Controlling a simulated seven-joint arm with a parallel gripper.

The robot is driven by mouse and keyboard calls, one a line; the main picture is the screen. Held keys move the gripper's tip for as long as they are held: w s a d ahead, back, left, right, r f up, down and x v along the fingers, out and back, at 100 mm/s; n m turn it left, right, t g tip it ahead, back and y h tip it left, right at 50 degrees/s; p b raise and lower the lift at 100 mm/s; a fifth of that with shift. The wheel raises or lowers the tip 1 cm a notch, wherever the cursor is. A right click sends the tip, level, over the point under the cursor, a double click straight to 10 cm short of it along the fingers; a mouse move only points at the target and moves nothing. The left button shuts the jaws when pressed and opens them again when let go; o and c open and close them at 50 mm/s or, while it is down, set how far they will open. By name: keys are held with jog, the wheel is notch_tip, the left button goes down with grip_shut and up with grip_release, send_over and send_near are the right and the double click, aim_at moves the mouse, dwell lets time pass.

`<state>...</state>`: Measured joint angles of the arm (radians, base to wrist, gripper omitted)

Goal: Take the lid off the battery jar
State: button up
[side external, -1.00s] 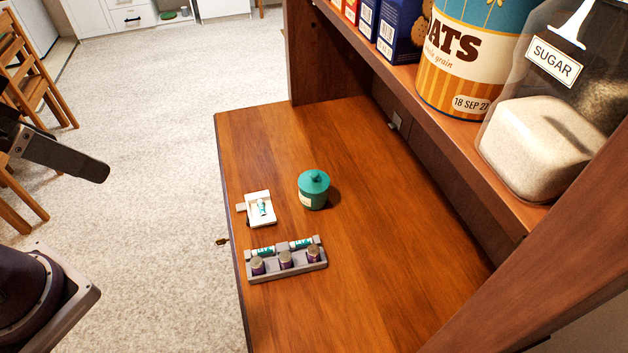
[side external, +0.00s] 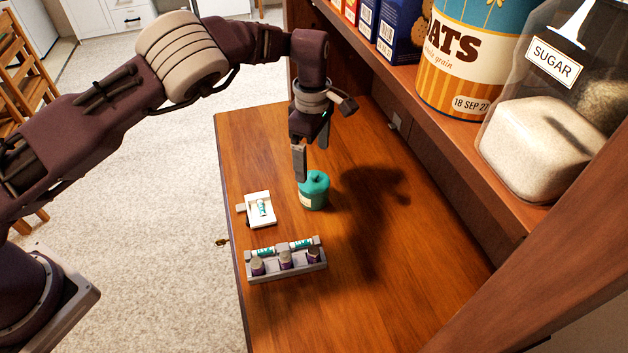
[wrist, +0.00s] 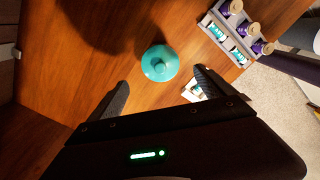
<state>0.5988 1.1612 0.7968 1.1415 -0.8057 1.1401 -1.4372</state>
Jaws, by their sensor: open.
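In the wrist view the lid (wrist: 160,63) shows from above, beyond and between the fingertips. My gripper (side external: 311,160) points down just above the jar, with one finger near the lid's left side. It also shows in the wrist view (wrist: 162,84), open and empty. I cannot tell whether a finger touches the lid.
A grey holder (side external: 287,271) with several batteries lies in front of the jar. A small white device (side external: 260,209) with a battery in it sits to the left. The shelf above at right holds an oats tin (side external: 465,60) and a sugar jar (side external: 540,140). Board is clear at right.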

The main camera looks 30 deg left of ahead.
aim_at(314, 174)
jog(key=f, duration=0.6)
jog(key=shift+s+d, duration=0.1)
jog(key=shift+d, duration=0.15)
jog(key=c, duration=1.4)
